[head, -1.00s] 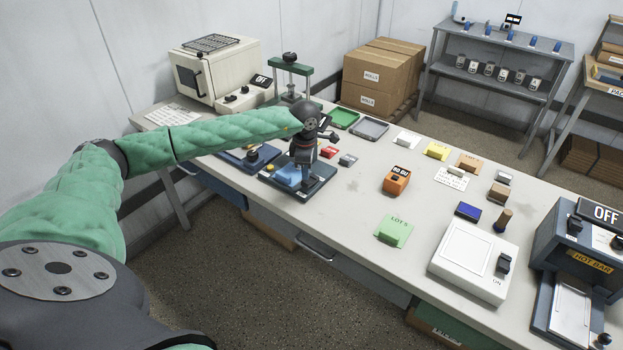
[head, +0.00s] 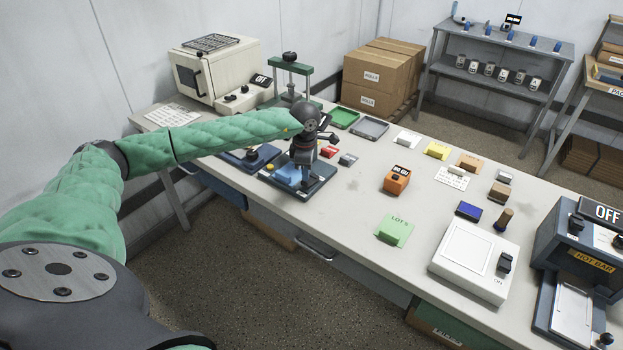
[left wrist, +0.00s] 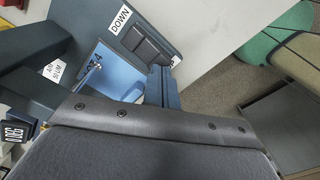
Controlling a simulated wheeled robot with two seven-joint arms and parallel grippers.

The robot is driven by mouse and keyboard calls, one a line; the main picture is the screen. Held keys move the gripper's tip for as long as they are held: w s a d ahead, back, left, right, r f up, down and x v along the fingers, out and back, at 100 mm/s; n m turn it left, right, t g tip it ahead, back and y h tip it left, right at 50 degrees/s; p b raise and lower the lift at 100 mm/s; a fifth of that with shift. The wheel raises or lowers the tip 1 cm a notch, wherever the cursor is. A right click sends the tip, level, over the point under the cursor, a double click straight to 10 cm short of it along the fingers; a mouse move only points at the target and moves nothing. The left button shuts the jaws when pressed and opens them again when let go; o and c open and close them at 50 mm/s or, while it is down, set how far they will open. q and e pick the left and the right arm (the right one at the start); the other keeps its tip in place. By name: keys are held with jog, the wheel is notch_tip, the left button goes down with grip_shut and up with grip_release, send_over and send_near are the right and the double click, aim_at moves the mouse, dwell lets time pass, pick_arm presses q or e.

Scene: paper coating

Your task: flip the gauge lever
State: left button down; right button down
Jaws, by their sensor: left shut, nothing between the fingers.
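The gauge (head: 318,187) is a dark blue unit with a flat base near the left front of the bench, with light blue material on it. In the left wrist view, its base (left wrist: 172,38) carries a white DOWN label, with dark ridged pieces beside it. I cannot tell which part there is the lever. My left gripper (head: 302,180) is shut and empty, pointing down over the gauge's right side. Its grey body fills the lower left wrist view. I cannot tell whether the fingertips touch the gauge. My right gripper is not in view.
A second dark blue unit (head: 249,159) stands just left of the gauge. Small red (head: 328,151) and grey (head: 348,160) blocks lie behind its right side. An orange display box (head: 397,180) stands farther right, with clear bench between.

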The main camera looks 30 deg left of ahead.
pick_arm(q)
jog(key=shift+f+b, duration=0.7)
jog(key=shift+f, duration=0.2)
dwell(0.5)
jog(key=shift+s+r, duration=0.1)
jog(key=shift+r, duration=0.45)
jog(key=shift+r+p, duration=0.65)
jog(key=shift+r, duration=2.3)
